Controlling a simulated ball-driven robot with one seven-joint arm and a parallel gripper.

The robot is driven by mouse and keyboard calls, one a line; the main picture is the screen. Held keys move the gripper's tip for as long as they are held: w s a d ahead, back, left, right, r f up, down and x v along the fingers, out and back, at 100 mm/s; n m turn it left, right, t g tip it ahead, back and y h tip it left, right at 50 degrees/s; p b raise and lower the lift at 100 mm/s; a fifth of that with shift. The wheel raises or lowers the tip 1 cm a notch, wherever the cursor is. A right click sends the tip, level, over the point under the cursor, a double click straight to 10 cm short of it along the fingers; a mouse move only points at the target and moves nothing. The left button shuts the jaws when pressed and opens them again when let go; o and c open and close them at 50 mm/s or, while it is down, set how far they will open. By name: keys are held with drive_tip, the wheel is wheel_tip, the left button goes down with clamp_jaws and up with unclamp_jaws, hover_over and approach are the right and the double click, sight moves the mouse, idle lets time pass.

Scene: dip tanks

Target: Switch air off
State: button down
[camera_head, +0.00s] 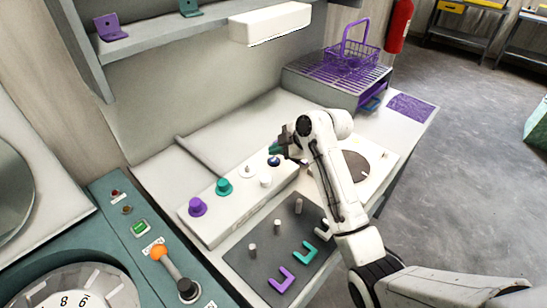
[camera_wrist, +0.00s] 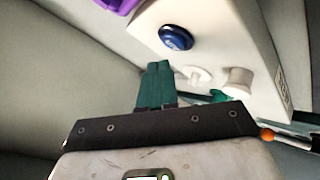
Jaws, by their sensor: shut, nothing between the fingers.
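The long white control box (camera_head: 225,212) carries a purple knob (camera_head: 197,206), a teal knob (camera_head: 224,187), a small white switch (camera_head: 247,171), a white knob (camera_head: 265,181) and a blue knob (camera_head: 274,160). No readable label shows which one is for air. My gripper (camera_head: 280,148) is at the box's far end, behind the blue knob and partly hidden by my arm. In the wrist view, its teal fingers (camera_wrist: 155,68) are shut and empty, beside the blue knob (camera_wrist: 176,38) and small white switch (camera_wrist: 197,74). I cannot tell whether they touch anything.
A grey mat (camera_head: 262,262) with pegs and purple and teal hooks lies in front of the box. A teal panel (camera_head: 140,205) with a green button and an orange-ended lever (camera_head: 158,252) stands at left. A purple basket (camera_head: 350,58) sits on a rack behind.

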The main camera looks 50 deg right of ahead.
sight(276, 161)
drive_tip(key=shift+r+p, duration=1.6)
drive_tip(key=shift+r, duration=0.9)
